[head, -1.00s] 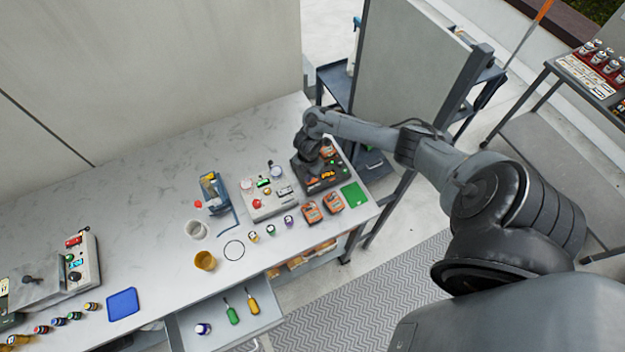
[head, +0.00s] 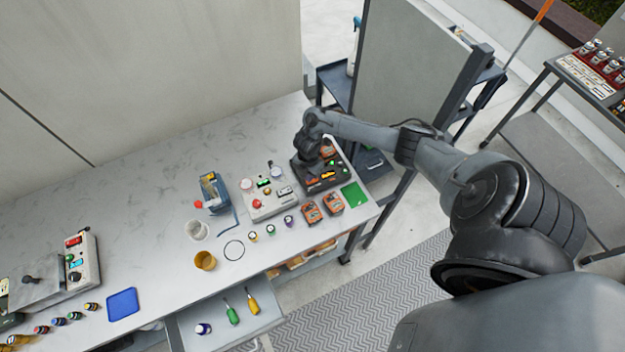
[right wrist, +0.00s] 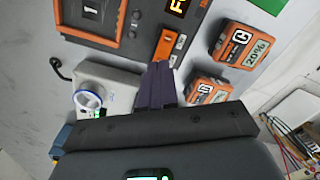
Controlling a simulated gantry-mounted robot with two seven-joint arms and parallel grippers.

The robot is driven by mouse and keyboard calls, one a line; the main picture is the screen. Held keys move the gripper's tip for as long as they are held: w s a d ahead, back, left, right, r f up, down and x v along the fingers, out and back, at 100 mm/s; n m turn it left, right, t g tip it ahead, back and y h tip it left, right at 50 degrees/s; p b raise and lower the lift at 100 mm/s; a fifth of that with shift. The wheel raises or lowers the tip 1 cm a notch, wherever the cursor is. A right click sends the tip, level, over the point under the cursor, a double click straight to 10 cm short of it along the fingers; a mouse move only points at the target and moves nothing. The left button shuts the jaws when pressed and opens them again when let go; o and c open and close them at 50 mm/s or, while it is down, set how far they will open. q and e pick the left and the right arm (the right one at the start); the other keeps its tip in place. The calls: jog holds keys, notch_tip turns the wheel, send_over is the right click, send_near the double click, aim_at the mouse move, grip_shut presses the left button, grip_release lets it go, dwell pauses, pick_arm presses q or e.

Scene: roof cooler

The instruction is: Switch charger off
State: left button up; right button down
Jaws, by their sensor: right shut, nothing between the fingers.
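The charger (head: 318,184) is a dark box with lit orange displays and an orange battery at its back, near the right end of the bench. In the right wrist view its dark, orange-edged face (right wrist: 140,28) fills the top, with part of a lit orange display (right wrist: 178,6). An orange switch (right wrist: 165,45) sits near its lower edge. My right gripper (head: 308,160) is over the charger's left part. Its dark fingertips (right wrist: 160,68) are shut, empty and close below the switch; I cannot tell if they touch it. My left gripper is not in view.
Two orange batteries (right wrist: 235,45) lie in front of the charger, beside a green pad (head: 354,194). A pale control box (head: 268,203) with a red button stands to the left. Small jars, cups and an open drawer (head: 225,318) are further left. The bench's back middle is clear.

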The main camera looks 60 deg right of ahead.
jog(key=shift+f+b, duration=0.45)
jog(key=shift+f, duration=0.15)
dwell(0.3)
jog(key=shift+f+b, duration=0.3)
jog(key=shift+f, duration=0.05)
jog(key=shift+r, duration=0.15)
notch_tip(320, 180, up, 7)
jog(key=p, duration=0.7)
dwell(0.3)
dwell(0.4)
